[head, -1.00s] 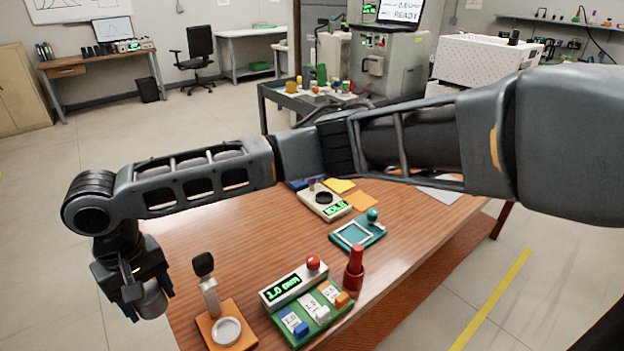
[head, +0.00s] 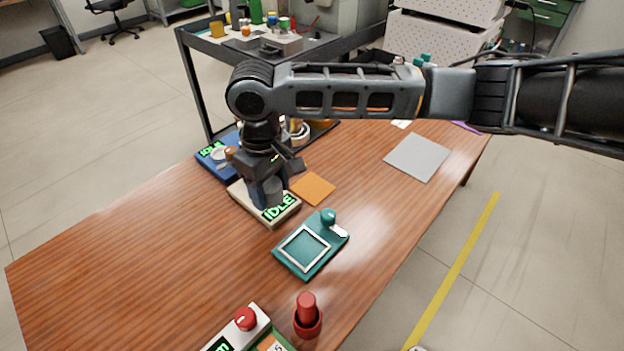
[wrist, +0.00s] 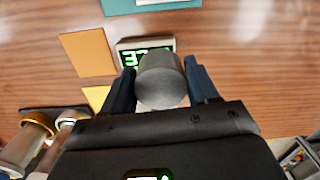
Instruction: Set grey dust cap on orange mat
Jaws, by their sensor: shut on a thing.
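The grey dust cap (wrist: 161,80) is a plain grey cylinder between my gripper's two fingers in the wrist view. My gripper (head: 268,188) is shut on it and points down. In the head view the grey cap (head: 271,192) shows partly below the fingers, over the cream device with the green display (head: 279,207). Its height above that device is hard to tell. The orange mat (head: 313,188) is a flat, bare square on the table just right of my gripper. The orange mat also shows in the wrist view (wrist: 88,54), left of the cap.
A teal plate with a square frame and knob (head: 311,246) sits nearer than the mat. A blue device (head: 212,160) stands left of my gripper. A grey mat (head: 418,157) lies further right. A dark cart (head: 205,85) stands behind the table. The table's left front is clear.

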